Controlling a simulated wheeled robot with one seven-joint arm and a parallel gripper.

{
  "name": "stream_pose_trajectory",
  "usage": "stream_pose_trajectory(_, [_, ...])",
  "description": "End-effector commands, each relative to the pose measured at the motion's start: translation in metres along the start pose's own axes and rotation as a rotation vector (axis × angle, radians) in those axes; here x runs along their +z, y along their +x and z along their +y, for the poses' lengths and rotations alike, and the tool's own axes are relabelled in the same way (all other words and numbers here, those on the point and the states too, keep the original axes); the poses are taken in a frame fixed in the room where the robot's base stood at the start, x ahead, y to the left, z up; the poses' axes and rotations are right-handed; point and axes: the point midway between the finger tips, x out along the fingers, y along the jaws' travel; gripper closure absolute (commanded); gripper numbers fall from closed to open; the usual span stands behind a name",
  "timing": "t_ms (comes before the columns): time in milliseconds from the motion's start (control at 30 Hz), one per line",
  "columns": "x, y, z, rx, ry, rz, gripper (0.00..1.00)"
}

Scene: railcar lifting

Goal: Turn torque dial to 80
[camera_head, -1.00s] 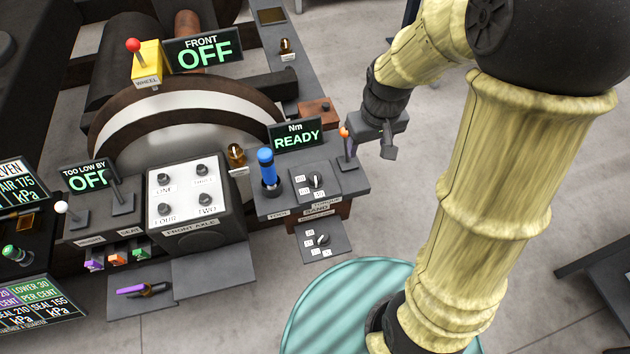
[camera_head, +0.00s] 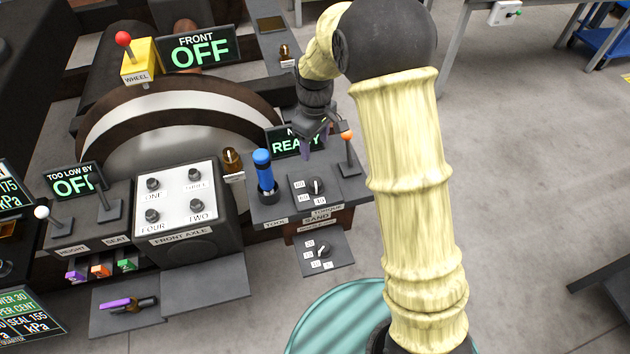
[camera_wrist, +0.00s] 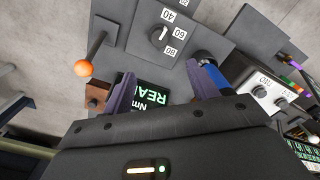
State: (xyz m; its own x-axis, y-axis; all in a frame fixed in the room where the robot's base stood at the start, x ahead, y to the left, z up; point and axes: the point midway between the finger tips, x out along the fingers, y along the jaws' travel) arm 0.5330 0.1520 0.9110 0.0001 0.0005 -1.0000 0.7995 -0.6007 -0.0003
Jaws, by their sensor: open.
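The torque dial (camera_head: 316,187) is a small dark knob on a grey plate with white number labels. In the wrist view the dial (camera_wrist: 160,36) shows labels 40, 60 and 80 beside it; I cannot tell for sure which its white mark faces. My gripper (camera_head: 314,147) hangs above the Nm display (camera_head: 284,141), behind the dial in the head view. In the wrist view its purple fingers (camera_wrist: 158,78) are spread and empty, apart from the dial. The Nm display reads READY and is partly hidden by my gripper.
A blue-handled tool (camera_head: 263,170) stands left of the dial. An orange-tipped lever (camera_head: 348,150) stands close on its right. A second dial (camera_head: 322,250) sits on a lower plate under the SAND label. The white-topped FRONT AXLE box (camera_head: 178,200) is further left.

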Motion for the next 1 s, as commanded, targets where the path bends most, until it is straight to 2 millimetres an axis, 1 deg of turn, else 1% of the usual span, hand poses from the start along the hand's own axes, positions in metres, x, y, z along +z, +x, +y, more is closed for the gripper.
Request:
stream_pose_trajectory(167, [0.001,0.027,-0.001,-0.003,-0.001,-0.005,0.41])
stream_pose_trajectory(800, [0.001,0.139,-0.001,-0.002,-0.001,-0.003,0.41])
stream_pose_trajectory(900, [0.001,0.153,0.0,-0.001,0.001,-0.002,0.41])
stream_pose_trajectory(1000, [0.001,0.162,0.0,-0.001,0.001,-0.001,0.41])
